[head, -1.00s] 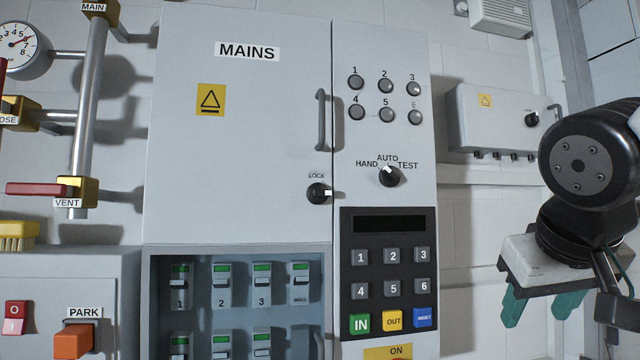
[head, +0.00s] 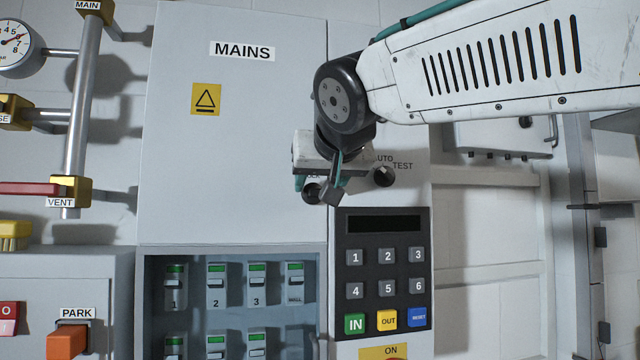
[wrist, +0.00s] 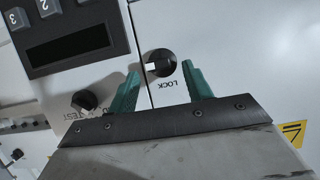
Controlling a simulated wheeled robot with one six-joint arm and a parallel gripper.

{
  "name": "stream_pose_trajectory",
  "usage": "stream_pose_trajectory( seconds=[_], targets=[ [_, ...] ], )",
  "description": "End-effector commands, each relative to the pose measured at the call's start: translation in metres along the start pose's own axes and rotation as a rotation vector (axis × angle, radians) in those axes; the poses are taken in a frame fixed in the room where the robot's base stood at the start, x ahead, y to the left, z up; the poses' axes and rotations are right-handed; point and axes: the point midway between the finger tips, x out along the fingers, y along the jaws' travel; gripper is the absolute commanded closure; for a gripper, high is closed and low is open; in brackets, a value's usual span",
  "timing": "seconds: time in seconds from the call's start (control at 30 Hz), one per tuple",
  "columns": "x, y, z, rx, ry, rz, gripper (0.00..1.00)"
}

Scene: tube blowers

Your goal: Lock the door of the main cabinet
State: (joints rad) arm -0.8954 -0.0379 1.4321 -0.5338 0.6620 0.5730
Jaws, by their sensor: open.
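The main cabinet's grey door (head: 230,140), labelled MAINS, sits flush with the panel beside it. Its black LOCK knob (head: 311,192) is at the door's lower right and partly hidden by my gripper (head: 319,190). In the wrist view, which is upside down, the knob (wrist: 161,62) shows its white mark toward the seam at the door's edge. My gripper (wrist: 160,78) is open, with one green finger on each side of the knob in that view. I cannot tell whether they touch it. The door handle is hidden behind my arm.
The mode selector knob (head: 383,176) is close to the right of my gripper. A keypad (head: 385,270) lies below it. Breakers (head: 216,285) fill the recess under the door. A red VENT lever (head: 30,188) and pipes (head: 85,110) are at the left.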

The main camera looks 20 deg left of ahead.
Motion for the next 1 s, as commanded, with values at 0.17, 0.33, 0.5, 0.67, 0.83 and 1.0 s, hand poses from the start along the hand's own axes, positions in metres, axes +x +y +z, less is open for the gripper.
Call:
stream_pose_trajectory(
  seconds=[0.17, 0.33, 0.5, 0.67, 0.83, 1.0],
  targets=[
    [0.0085, 0.0002, -0.0004, 0.000, 0.001, 0.000, 0.50],
    [0.0087, 0.0003, -0.0002, 0.000, 0.001, 0.000, 0.50],
    [0.0087, 0.0004, 0.0000, 0.000, 0.000, 0.000, 0.86],
    [0.0089, 0.0006, 0.0002, 0.000, 0.000, 0.001, 0.95],
    [0.0091, 0.0003, 0.0003, -0.006, -0.001, 0.003, 0.95],
    [0.0093, -0.0007, 0.0005, -0.044, -0.002, 0.018, 0.95]
  ],
)
